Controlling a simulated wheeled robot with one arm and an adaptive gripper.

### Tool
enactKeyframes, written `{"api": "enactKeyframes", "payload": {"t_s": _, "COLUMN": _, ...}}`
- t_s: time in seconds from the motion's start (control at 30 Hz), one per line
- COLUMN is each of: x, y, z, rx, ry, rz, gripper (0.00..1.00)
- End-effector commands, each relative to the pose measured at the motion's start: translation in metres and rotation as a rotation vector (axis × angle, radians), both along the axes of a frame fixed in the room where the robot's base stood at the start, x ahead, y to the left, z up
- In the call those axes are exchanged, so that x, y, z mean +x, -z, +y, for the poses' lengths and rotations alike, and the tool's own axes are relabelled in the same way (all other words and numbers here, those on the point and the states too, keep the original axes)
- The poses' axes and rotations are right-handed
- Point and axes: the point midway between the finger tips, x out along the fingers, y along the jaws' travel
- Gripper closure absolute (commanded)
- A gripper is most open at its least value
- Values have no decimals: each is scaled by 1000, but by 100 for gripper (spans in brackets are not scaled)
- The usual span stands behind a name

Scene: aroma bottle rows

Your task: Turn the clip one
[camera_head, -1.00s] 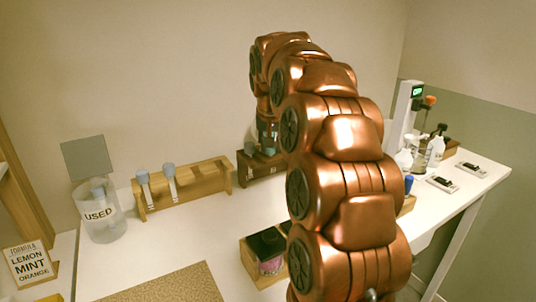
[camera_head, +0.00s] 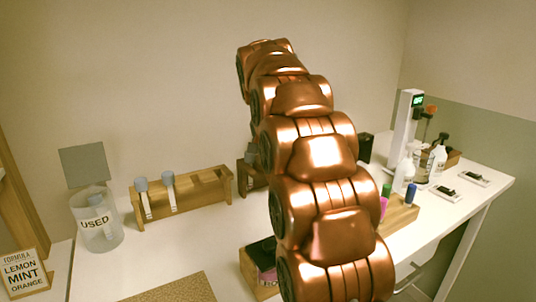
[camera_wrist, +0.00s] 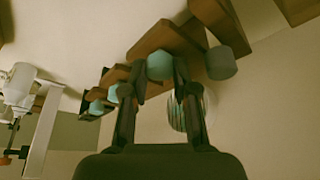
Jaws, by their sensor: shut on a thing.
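My gripper (camera_wrist: 157,75) shows in the wrist view. Its two dark fingers are closed about a teal-capped piece (camera_wrist: 160,66), which sits between the fingertips in front of a stepped wooden holder (camera_wrist: 150,45). Another teal-grey cap (camera_wrist: 221,63) is just right of the fingers, and smaller teal caps (camera_wrist: 96,107) show at the left. A striped, rounded clear thing (camera_wrist: 178,112) is partly hidden behind the right finger. In the head view my gripper is hidden by my copper arm. I cannot make out which thing is the clip.
On the white table are a wooden rack (camera_head: 186,207) with two grey-capped tubes, a clear USED jar (camera_head: 98,240), a formula card (camera_head: 24,272), a cork mat (camera_head: 180,291) and a wooden box (camera_head: 247,270). A bottle tray (camera_head: 402,214) and scale stand (camera_head: 402,125) are at right.

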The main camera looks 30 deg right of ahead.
Motion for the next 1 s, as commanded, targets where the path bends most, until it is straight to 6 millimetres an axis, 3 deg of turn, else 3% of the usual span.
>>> {"api": "enactKeyframes", "payload": {"t_s": 0.03, "x": 0, "y": 1, "z": 1, "rx": 3, "ry": -1, "rz": 1, "gripper": 100}}
{"api": "enactKeyframes", "payload": {"t_s": 0.07, "x": 0, "y": 1, "z": 1, "rx": 3, "ry": -1, "rz": 1, "gripper": 70}}
{"api": "enactKeyframes", "payload": {"t_s": 0.3, "x": 0, "y": 0, "z": 0, "rx": 1, "ry": 0, "rz": 0, "gripper": 47}}
{"api": "enactKeyframes", "payload": {"t_s": 0.67, "x": 0, "y": -3, "z": 1, "rx": 1, "ry": 0, "rz": -1, "gripper": 47}}
{"api": "enactKeyframes", "payload": {"t_s": 1.0, "x": -10, "y": -44, "z": 13, "rx": -2, "ry": -1, "rz": -5, "gripper": 47}}
